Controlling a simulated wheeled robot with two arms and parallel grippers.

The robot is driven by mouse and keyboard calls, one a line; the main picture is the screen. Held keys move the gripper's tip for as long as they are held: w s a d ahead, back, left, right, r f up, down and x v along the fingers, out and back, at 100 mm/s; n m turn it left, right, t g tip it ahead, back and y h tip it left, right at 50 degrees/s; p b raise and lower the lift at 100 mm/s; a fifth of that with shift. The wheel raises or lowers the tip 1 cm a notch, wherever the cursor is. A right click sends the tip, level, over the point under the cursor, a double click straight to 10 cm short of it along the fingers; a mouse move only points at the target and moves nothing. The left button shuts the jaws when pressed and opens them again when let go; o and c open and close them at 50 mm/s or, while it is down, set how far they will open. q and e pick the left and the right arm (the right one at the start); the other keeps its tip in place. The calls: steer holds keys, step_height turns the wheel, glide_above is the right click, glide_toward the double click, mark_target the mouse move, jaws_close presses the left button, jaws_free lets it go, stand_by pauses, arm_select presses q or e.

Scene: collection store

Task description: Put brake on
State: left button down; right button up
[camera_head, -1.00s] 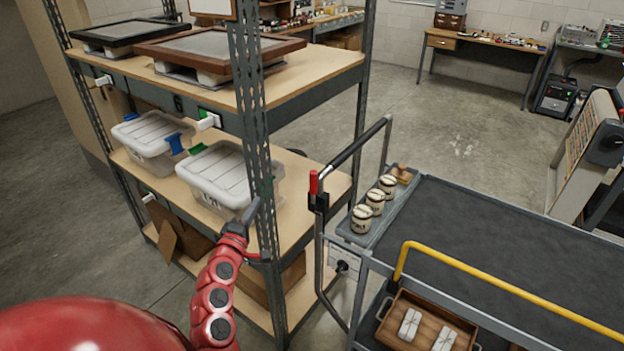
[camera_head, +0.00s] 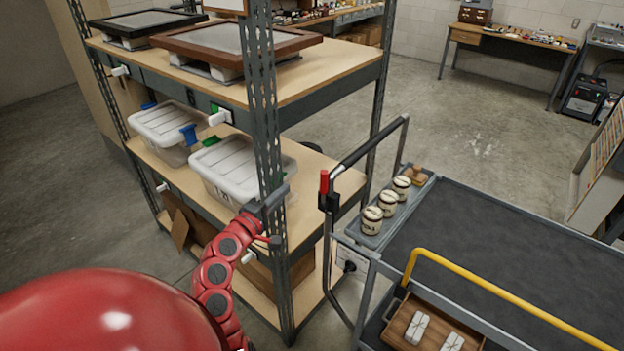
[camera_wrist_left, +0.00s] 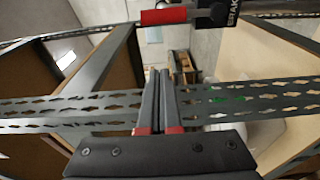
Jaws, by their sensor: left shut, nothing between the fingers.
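The brake lever with a red grip (camera_head: 324,182) stands upright on the black clamp (camera_head: 328,202) of the cart's push handle. In the left wrist view the red grip (camera_wrist_left: 165,16) lies sideways at the top edge, beside the black clamp with partly visible lettering (camera_wrist_left: 232,12). My left gripper (camera_head: 277,194) is shut and empty, in front of the shelf's perforated post, left of the lever and apart from it. In the wrist view its fingertips (camera_wrist_left: 160,76) sit below the red grip with a gap between. My right gripper is not in view.
The shelf's perforated post (camera_head: 266,130) stands close to my left gripper. White lidded bins (camera_head: 235,165) and framed panels fill the shelf. The grey cart (camera_head: 500,240) carries several small jars (camera_head: 388,201), a yellow rail (camera_head: 490,290) and a wooden tray below. Open floor lies behind.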

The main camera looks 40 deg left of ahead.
mark_target(324, 189)
arm_select(q)
steer(key=w+d+p, duration=0.3)
steer(key=w+p, duration=0.2)
steer(key=w, duration=0.4)
steer(key=shift+d, duration=0.15)
stand_by(0.4)
steer(key=shift+d+m+b, duration=0.3)
steer(key=shift+m+b, duration=0.1)
steer(key=shift+b, duration=0.05)
